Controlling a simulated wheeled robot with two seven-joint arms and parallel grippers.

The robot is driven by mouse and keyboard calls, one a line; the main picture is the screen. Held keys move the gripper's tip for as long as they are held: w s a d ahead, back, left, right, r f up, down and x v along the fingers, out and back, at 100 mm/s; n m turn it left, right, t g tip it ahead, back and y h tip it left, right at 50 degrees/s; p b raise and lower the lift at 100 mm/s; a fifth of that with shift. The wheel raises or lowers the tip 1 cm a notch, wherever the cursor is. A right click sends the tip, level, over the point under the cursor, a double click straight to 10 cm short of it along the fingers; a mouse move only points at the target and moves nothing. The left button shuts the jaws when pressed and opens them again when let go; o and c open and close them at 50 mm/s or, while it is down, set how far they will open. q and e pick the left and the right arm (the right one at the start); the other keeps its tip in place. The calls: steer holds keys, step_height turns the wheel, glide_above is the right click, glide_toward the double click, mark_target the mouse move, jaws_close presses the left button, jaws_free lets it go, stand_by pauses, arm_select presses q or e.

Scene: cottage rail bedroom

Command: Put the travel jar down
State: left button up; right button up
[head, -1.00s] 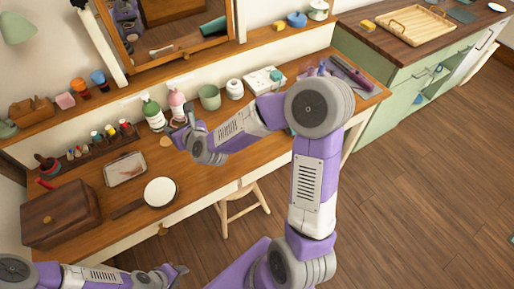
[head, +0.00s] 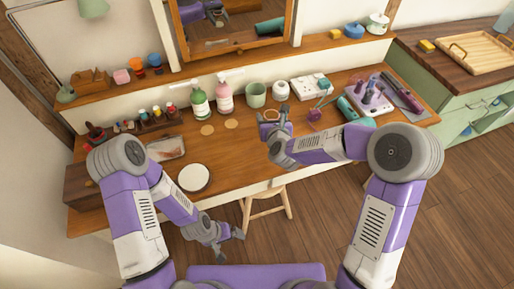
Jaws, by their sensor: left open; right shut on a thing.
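My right gripper (head: 270,121) is shut on a small jar, taken to be the travel jar (head: 271,114). Its fingers hide much of the jar, and only a small reddish-brown and pale part shows. The jar is over the dressing table (head: 240,155), in front of the green cup; I cannot tell whether it touches the top. My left gripper (head: 229,245) is open and empty, low in front of the table, left of the stool.
A green bottle (head: 199,103), a pink bottle (head: 225,98), a green cup (head: 256,95) and a white jar (head: 281,91) stand along the back. A small purple holder (head: 314,114) is close right of my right gripper. A round white-topped mirror or pan (head: 195,178) lies front left. A stool (head: 267,207) stands below.

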steer(key=shift+n, duration=0.6)
steer(key=a+f, duration=0.2)
steer(key=a+f+b, duration=0.1)
steer(key=f, duration=0.2)
steer(key=a+f, duration=0.2)
steer(key=shift+w+a+f, duration=0.15)
steer(key=shift+w+a, duration=0.1)
steer(key=shift+a, duration=0.05)
steer(key=shift+f+b, duration=0.7)
steer(key=shift+f, duration=1.35)
steer(key=shift+f+b, duration=0.25)
steer(key=shift+b, duration=0.1)
steer(key=o, duration=1.2)
steer(key=shift+o, duration=0.2)
steer(key=shift+r, duration=0.15)
